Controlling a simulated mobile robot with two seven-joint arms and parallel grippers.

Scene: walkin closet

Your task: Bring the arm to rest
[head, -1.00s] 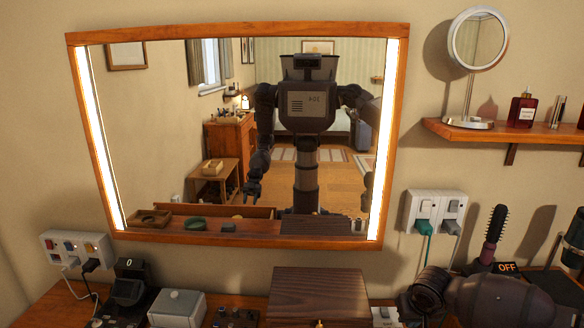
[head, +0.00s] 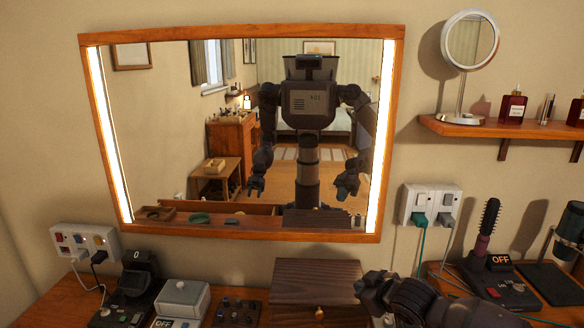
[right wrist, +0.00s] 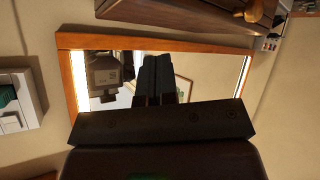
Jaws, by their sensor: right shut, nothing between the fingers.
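My right arm comes in at the lower right of the head view, with its dark gripper (head: 372,288) in front of the right end of the wooden box (head: 318,283). In the right wrist view the two fingers of the right gripper (right wrist: 156,62) lie side by side, shut and empty, with the mirror behind them. My left arm does not come directly into view. Its hand shows only as a small reflection in the mirror (head: 240,29), too small to tell its fingers.
The wooden counter is crowded: a grey-white box (head: 180,298), a dark stand (head: 138,275) and a hairbrush (head: 488,218) beside a dark device (head: 500,285). A shelf (head: 480,130) above right holds a round mirror (head: 471,38) and bottles. Cables hang from the wall sockets (head: 431,205).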

